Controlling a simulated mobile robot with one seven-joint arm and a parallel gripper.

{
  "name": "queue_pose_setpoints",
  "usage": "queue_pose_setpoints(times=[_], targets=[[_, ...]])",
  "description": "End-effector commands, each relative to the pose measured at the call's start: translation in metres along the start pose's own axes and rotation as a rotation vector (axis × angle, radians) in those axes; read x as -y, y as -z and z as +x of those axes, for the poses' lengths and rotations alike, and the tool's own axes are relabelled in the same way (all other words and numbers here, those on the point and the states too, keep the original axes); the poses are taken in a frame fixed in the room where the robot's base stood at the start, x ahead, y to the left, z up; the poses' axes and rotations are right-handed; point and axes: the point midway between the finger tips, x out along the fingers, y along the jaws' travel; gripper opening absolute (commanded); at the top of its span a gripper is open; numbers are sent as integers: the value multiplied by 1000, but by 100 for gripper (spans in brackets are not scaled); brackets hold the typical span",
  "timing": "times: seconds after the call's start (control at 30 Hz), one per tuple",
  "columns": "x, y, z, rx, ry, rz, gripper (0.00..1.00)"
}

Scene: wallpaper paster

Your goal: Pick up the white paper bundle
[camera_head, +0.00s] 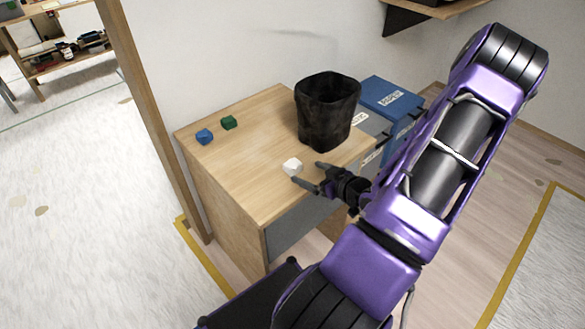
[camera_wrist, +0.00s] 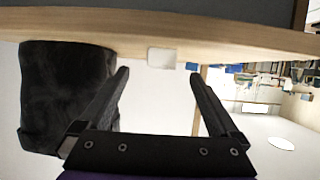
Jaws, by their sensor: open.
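The white paper bundle (camera_head: 292,167) is a small white block on the wooden cabinet top (camera_head: 230,165), near its front edge. My gripper (camera_head: 306,176) is open and empty, with its fingers spread just in front of and to the right of the bundle. In the wrist view the bundle (camera_wrist: 161,58) shows ahead of the gap between the two fingers of my gripper (camera_wrist: 158,75). That view appears upside down, with the wooden top along its upper part. I cannot tell whether a finger touches the bundle.
A black bin (camera_head: 327,110) stands behind the bundle, and is at the left in the wrist view (camera_wrist: 66,90). A blue block (camera_head: 204,136) and a green block (camera_head: 228,122) lie at the back left. Blue (camera_head: 390,97) and grey containers stand beyond the cabinet. A wooden post (camera_head: 150,110) rises at left.

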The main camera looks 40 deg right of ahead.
Motion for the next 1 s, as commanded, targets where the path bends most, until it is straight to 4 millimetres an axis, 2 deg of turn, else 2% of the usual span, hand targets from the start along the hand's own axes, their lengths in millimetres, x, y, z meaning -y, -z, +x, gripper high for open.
queue_pose_setpoints(times=[0.27,0.53,0.83,0.87,1.0], targets=[[1,0,22,0,0,1,98],[3,0,60,-1,1,-1,98],[2,1,66,1,-1,0,98],[2,1,66,1,-1,0,94],[2,1,66,0,-1,0,69]])
